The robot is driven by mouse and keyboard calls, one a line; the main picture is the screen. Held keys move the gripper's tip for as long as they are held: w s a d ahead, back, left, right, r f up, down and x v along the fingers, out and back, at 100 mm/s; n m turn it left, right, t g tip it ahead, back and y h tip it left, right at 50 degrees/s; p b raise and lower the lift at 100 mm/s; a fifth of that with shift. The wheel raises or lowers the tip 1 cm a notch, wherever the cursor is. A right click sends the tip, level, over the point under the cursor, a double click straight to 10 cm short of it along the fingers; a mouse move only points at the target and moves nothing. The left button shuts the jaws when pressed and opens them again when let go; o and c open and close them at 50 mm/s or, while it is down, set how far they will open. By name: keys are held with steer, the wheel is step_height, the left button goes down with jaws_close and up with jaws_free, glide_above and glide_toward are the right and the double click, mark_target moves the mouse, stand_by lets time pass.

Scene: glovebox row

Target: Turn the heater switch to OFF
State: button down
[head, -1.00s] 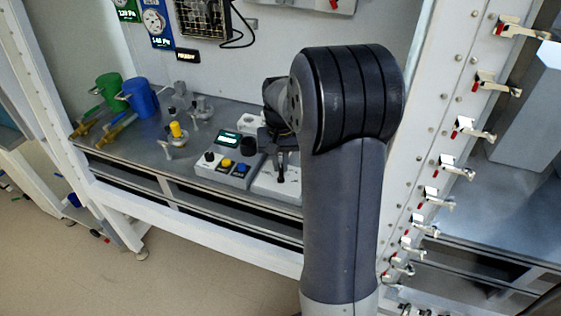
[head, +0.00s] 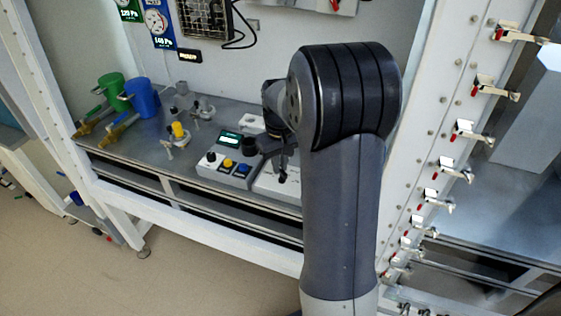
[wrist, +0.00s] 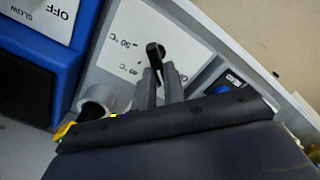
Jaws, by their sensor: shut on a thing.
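The heater switch (wrist: 153,51) is a small black lever on a white plate (wrist: 128,30) marked "50 °C" and "40 °C" in the wrist view. In the head view, my gripper (head: 283,160) is over the pale box (head: 268,180) at the right end of the bench, partly hidden by my arm. The lever's exact angle is hard to tell.
A blue box (wrist: 40,70) with its own "OFF" and "SLOW" plate stands close by in the wrist view. A grey control box (head: 226,170) with buttons sits left of my gripper. The frame post (head: 440,110) with several clamps stands right of my arm.

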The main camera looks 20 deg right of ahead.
steer(key=c, duration=1.5)
jaws_free()
steer(key=shift+r, duration=0.15)
step_height(320, 180, up, 11)
steer(key=shift+f, duration=0.2)
step_height(320, 180, down, 11)
steer(key=shift+r, duration=0.1)
steer(key=shift+m, duration=0.3)
steer(key=shift+d+m, duration=0.1)
steer(key=shift+m, duration=0.6)
